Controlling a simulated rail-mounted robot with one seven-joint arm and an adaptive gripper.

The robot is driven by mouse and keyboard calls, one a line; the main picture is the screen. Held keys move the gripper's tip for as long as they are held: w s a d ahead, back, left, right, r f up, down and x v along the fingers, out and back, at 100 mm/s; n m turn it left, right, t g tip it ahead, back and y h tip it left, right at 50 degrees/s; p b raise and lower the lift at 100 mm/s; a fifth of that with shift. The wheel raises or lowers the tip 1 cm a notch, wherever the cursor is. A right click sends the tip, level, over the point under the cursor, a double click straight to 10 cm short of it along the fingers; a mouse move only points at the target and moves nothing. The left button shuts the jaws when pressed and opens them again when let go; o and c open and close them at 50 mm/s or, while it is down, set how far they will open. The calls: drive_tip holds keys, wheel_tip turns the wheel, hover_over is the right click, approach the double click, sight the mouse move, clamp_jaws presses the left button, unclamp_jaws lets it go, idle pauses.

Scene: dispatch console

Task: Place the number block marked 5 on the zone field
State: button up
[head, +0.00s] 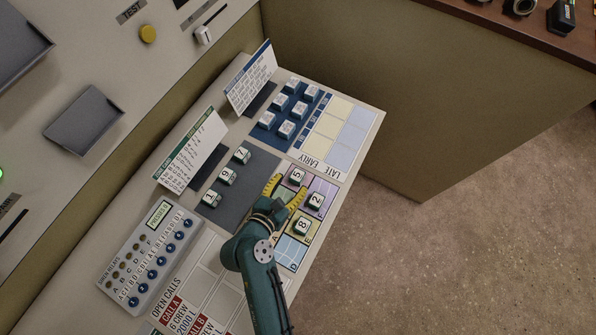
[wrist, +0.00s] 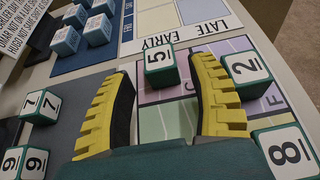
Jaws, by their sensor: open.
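The block marked 5 (head: 297,175) is white and green and sits on a pink cell at the upper end of the zone field (head: 291,251). Blocks marked 2 (head: 315,201) and 8 (head: 301,227) stand on other cells of the field. My gripper (head: 287,187) is open and empty, its yellow fingers over the field. In the wrist view, the 5 block (wrist: 160,66) appears between and just beyond the fingertips, with no visible grip on it. The 2 block (wrist: 245,73) is right beside the right finger.
Blocks marked 7 (head: 242,153), 9 (head: 227,176) and 1 (head: 211,198) stand on a dark grey mat (head: 255,165) to the left. Several blue-and-white blocks stand on a blue pad (head: 268,133) behind, near upright cards (head: 251,79). The EARLY and LATE columns (head: 340,125) are bare.

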drive_tip(key=v, duration=0.6)
drive_tip(key=w+d+r+n+t+h, duration=0.1)
drive_tip(key=w+r+n+t, duration=0.35)
drive_tip(key=r, duration=0.95)
wheel_tip(320, 180, up, 31)
drive_tip(key=a+n+t+y, duration=0.2)
drive_tip(key=n+t+y, duration=1.1)
drive_tip(key=n, duration=1.4)
drive_tip(key=s+d+r+n+g+h, duration=0.1)
drive_tip(key=d+n+g+h, duration=0.2)
drive_tip(key=d+n, duration=0.2)
drive_tip(key=s+d+r+n+g+h, duration=0.2)
drive_tip(key=d+n+g+h, duration=0.1)
drive_tip(key=d, duration=0.5)
drive_tip(key=shift+s+n+g+h, duration=0.25)
drive_tip(key=shift+n+g, duration=0.3)
drive_tip(key=shift+n, duration=0.4)
drive_tip(key=shift+w+p, duration=0.1)
drive_tip(key=shift+p, duration=0.2)
